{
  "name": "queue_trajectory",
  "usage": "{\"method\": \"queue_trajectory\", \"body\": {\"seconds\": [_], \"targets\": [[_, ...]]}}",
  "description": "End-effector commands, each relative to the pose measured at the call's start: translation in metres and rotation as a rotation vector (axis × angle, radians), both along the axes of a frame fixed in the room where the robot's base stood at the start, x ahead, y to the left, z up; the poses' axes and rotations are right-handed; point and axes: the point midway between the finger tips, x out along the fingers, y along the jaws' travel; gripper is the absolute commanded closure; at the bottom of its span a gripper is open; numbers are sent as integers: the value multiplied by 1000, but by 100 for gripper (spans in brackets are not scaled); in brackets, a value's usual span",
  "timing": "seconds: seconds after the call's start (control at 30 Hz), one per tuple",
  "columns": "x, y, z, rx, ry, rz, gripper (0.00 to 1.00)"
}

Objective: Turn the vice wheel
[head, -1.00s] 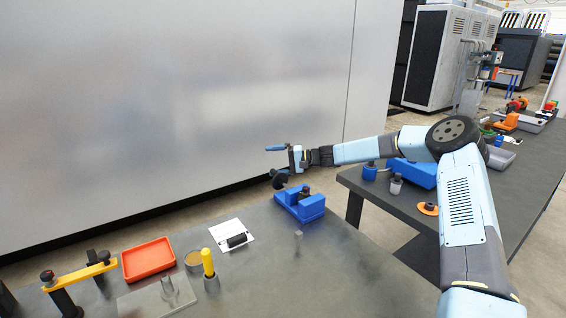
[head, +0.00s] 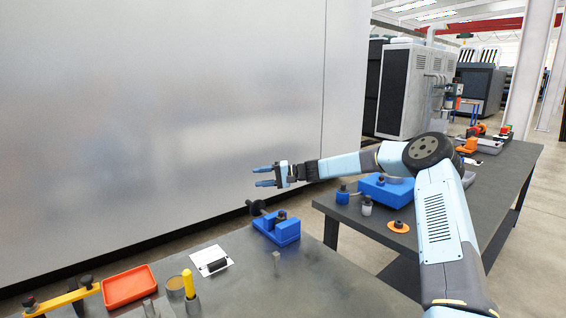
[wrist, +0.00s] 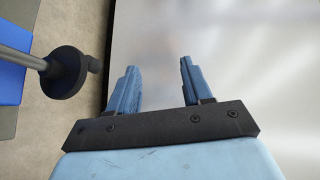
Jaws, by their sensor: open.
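The blue vice (head: 279,230) sits at the far corner of the near grey table. Its dark round wheel (head: 255,207) sticks out from its far left side, past the table edge. In the wrist view the wheel (wrist: 66,72) is at the left, on a grey shaft (wrist: 22,55), with a small handle knob on its rim. A strip of the blue vice (wrist: 10,70) shows at the left edge. My gripper (head: 264,176) is open and empty, above the wheel and apart from it. In the wrist view its two blue fingers (wrist: 157,80) are spread, to the right of the wheel.
A large grey wall panel (head: 160,110) stands behind the tables. The near table holds a red tray (head: 128,286), a yellow-handled tool (head: 189,284) and a white card (head: 212,262). A second table (head: 450,205) at the right holds blue and orange items.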

Motion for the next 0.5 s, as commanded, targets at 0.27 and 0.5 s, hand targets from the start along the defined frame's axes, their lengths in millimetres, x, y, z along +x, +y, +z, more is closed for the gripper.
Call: {"method": "queue_trajectory", "body": {"seconds": [0.27,0.5], "targets": [[14,-13,1,0,6,-2,50],[22,-23,6,0,5,-2,50]]}}
